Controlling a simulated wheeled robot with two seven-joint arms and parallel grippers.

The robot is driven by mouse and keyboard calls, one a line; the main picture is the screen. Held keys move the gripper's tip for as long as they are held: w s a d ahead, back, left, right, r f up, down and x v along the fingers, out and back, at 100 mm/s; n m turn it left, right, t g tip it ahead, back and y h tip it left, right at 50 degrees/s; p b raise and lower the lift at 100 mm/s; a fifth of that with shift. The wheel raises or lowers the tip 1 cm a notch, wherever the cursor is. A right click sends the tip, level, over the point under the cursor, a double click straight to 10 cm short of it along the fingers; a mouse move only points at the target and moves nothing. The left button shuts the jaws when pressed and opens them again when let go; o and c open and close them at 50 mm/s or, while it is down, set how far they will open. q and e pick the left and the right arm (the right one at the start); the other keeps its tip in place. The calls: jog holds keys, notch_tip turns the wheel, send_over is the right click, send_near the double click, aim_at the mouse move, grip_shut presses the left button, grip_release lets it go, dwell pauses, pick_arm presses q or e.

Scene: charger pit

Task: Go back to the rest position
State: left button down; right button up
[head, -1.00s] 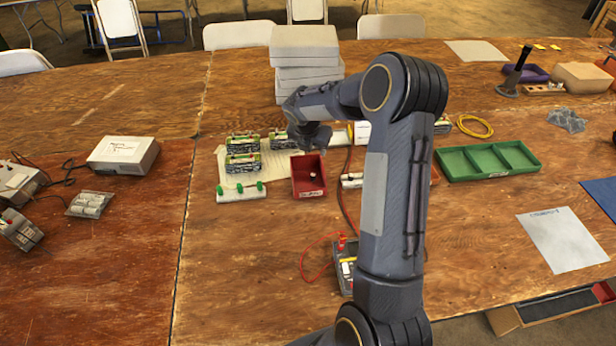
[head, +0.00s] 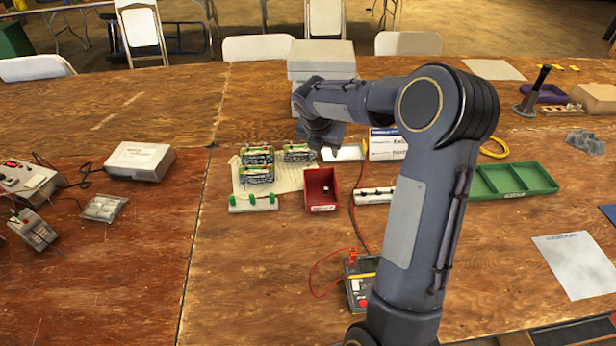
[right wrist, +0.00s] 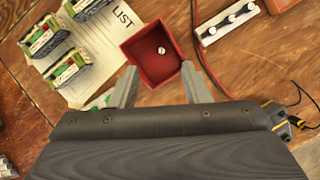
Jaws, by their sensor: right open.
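My right arm reaches in from the lower right of the head view, and its gripper (head: 326,150) hangs above the table, just behind the red bin (head: 321,190). In the right wrist view my right gripper (right wrist: 158,82) is open. Its two fingers are spread, with nothing held between them. The red bin (right wrist: 158,55) shows beyond the fingertips, with a small pale round item (right wrist: 162,50) inside. My left gripper is in no view.
Several green-and-black battery packs (head: 257,155) sit on a paper list (head: 285,180). A white holder with green ends (head: 253,202), a multimeter (head: 359,285) with red leads and a green tray (head: 515,180) lie nearby. Grey boxes (head: 320,60) are stacked behind.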

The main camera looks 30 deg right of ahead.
jog(key=s+a+r+m+t+y, duration=0.1)
jog(key=s+a+r+m+y, duration=0.15)
jog(key=s+a+m, duration=0.3)
jog(key=s+a+r+m+y, duration=0.1)
jog(key=s+a+r+m, duration=0.3)
jog(key=s+m, duration=0.25)
jog(key=s+a+f+m+t+y, duration=0.1)
jog(key=s+a+m+y, duration=0.3)
jog(key=s+a+m, duration=0.8)
jog(key=s+m+t, duration=0.1)
jog(key=s+m, duration=0.1)
jog(key=s, duration=0.2)
jog(key=shift+f, duration=0.2)
jog(key=shift+s, duration=0.1)
